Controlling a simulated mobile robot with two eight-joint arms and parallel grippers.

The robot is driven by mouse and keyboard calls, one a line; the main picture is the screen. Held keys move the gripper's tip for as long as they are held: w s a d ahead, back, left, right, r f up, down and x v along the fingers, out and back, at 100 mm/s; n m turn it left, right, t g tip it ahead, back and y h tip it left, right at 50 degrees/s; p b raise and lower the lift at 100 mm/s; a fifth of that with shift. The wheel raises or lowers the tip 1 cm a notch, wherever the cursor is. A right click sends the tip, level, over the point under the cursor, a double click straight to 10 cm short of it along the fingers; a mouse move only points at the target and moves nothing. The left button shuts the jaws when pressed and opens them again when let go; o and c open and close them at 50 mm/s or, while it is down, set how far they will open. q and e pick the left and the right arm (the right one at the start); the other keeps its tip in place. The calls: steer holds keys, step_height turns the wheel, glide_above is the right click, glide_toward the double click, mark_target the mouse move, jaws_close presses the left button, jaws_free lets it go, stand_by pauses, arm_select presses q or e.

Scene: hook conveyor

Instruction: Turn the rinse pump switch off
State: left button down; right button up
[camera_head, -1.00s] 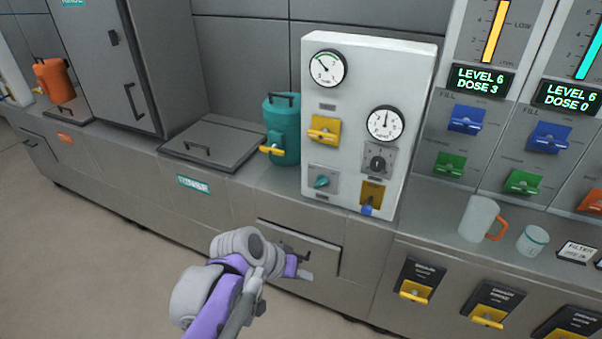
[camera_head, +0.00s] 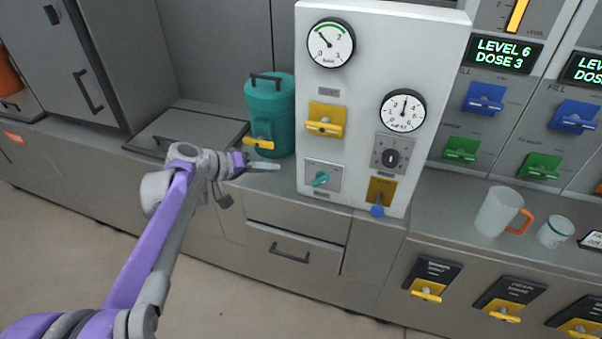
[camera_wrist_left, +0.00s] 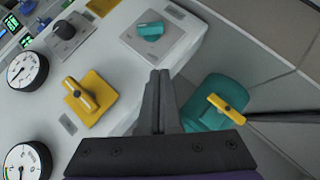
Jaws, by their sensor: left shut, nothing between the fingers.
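The white control panel (camera_head: 358,90) carries a small teal rotary switch (camera_head: 321,178) on a grey plate at its lower left. Its label is too small to read, so I cannot confirm that it is the rinse pump switch. My left gripper (camera_head: 276,166) is shut and empty, left of the panel and in front of the teal canister. In the left wrist view, the teal switch (camera_wrist_left: 150,29) lies just beyond the shut fingertips (camera_wrist_left: 160,76), with no visible contact. Its handle lies roughly across the plate. My right gripper is not in view.
The panel also has a yellow lever (camera_head: 325,121), a dark knob (camera_head: 391,158), a blue-tipped lever (camera_head: 377,209) and two gauges. The teal canister (camera_head: 270,110) with a yellow tap stands close left. A mug (camera_head: 498,212) and a cup (camera_head: 556,232) stand right on the counter.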

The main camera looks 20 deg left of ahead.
mark_target(321, 180)
arm_select(q)
steer(key=shift+r, duration=0.1)
steer(key=shift+d, duration=0.1)
steer(key=s+d+f+x, duration=0.1)
steer(key=s+x, duration=0.1)
steer(key=x, duration=1)
steer(key=shift+w+d+f+b, duration=0.25)
steer(key=shift+d+f+b, duration=0.1)
steer(key=shift+f+b, duration=0.1)
